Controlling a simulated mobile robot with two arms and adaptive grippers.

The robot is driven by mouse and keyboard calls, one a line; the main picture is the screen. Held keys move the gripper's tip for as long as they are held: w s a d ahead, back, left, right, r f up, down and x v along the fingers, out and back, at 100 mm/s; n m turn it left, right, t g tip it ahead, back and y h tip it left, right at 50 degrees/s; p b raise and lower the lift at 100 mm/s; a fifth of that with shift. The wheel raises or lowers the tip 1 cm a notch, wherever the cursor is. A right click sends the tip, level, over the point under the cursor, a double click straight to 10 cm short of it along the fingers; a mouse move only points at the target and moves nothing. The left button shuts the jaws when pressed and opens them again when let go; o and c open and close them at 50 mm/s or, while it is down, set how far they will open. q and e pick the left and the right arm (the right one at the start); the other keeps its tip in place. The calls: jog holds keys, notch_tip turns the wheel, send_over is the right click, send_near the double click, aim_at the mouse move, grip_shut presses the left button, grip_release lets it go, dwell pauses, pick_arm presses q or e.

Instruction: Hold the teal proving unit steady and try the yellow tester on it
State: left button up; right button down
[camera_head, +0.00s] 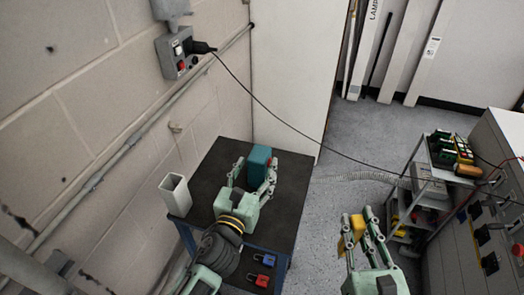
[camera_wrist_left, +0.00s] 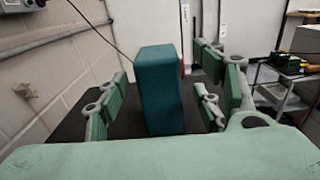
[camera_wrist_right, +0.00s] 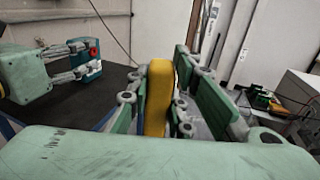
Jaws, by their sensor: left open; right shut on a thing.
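The teal proving unit (camera_head: 259,163) stands upright on the dark-topped table. It has a red part on one side. My left gripper (camera_head: 253,181) is open with its fingers on either side of the unit; in the left wrist view the unit (camera_wrist_left: 161,90) stands between the fingers, with a gap on the left. My right gripper (camera_head: 359,232) is shut on the yellow tester (camera_head: 357,227), held in the air to the right of the table. The tester (camera_wrist_right: 158,97) stands upright between the fingers in the right wrist view. Its lower end is hidden by the gripper.
A cable hangs from a wall socket (camera_head: 180,55) across the room. A trolley (camera_head: 430,175) with several devices stands at right.

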aim_at(265, 149)
pick_arm(q)
jog(key=x, duration=0.8)
jog(key=shift+w+f, duration=0.2)
jog(key=shift+w, duration=0.15)
jog(key=shift+c, duration=0.5)
grip_shut()
jog(key=shift+c, duration=0.8)
grip_release()
jog(key=c, duration=0.7)
